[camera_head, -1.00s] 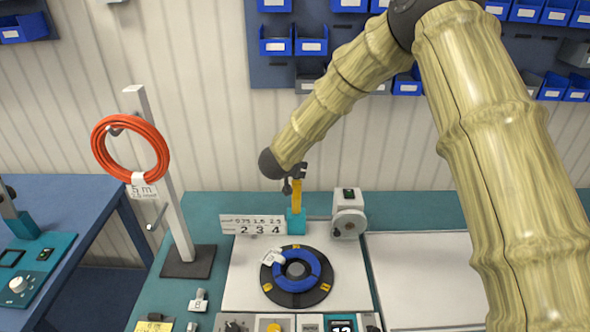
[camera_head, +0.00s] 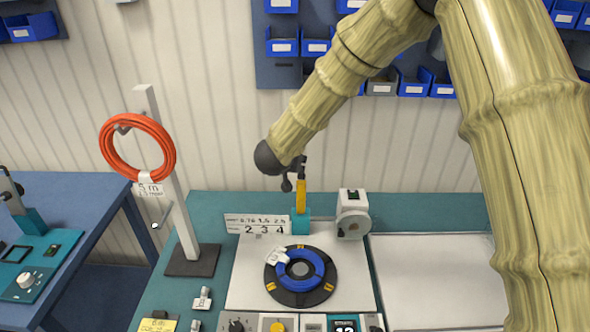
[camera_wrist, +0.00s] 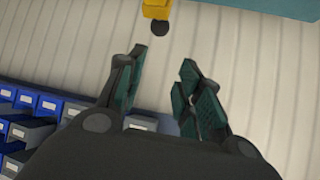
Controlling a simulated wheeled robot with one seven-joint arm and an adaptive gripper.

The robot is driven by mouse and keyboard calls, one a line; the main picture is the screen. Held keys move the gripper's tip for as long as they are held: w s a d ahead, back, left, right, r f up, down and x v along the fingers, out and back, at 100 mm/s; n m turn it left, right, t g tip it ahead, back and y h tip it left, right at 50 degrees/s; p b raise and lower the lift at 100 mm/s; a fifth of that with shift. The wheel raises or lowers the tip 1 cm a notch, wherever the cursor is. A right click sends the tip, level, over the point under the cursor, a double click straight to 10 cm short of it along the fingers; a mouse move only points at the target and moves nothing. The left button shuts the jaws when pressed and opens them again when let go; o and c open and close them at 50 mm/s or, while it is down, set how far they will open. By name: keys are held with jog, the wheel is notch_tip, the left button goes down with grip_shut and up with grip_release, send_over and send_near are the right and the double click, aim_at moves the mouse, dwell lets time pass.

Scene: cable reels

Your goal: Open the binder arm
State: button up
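The binder arm (camera_head: 301,196) is a yellow upright lever on a teal block (camera_head: 300,224) at the back of the bench. In the wrist view its yellow end (camera_wrist: 156,10) and dark round knob (camera_wrist: 159,28) show at the top edge, beyond my fingertips. My gripper (camera_head: 294,178) is at the top of the lever in the head view, small and partly overlapping it. In the wrist view my gripper (camera_wrist: 163,60) has its two fingers apart with only wall between them. I cannot tell from the head view whether it touches the lever.
A blue cable coil (camera_head: 321,269) lies on a black turntable (camera_head: 299,300) in front of the lever. A red coil (camera_head: 160,143) hangs on a post (camera_head: 183,215). Blue bins (camera_head: 315,47) line the wall.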

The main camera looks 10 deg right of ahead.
jog(key=shift+w+d+f+n+t+b, duration=0.1)
jog(key=shift+d+f+n+t+b, duration=0.15)
jog(key=shift+d+f+n+b, duration=0.3)
jog(key=shift+w+d+f+n+t+b, duration=0.1)
jog(key=shift+d+f+n+t+b, duration=0.2)
jog(key=shift+d, duration=0.4)
grip_shut()
jog(key=w+d+f+n+t+b, duration=0.2)
jog(key=d+f+n+t+b, duration=0.1)
jog(key=d+n+b, duration=0.3)
jog(key=n+t+y+b, duration=0.2)
jog(key=n+y+b, duration=1.25)
jog(key=n, duration=1.05)
send_near(301, 200)
notch_tip(301, 200, down, 5)
jog(key=d+y+p, duration=0.2)
jog(key=w+d+p+x, duration=0.1)
jog(key=p+x, duration=0.5)
jog(key=x, duration=0.6)
jog(key=shift+w+d+r, duration=0.25)
jog(key=shift+w+d, duration=0.15)
jog(key=shift+d, duration=0.1)
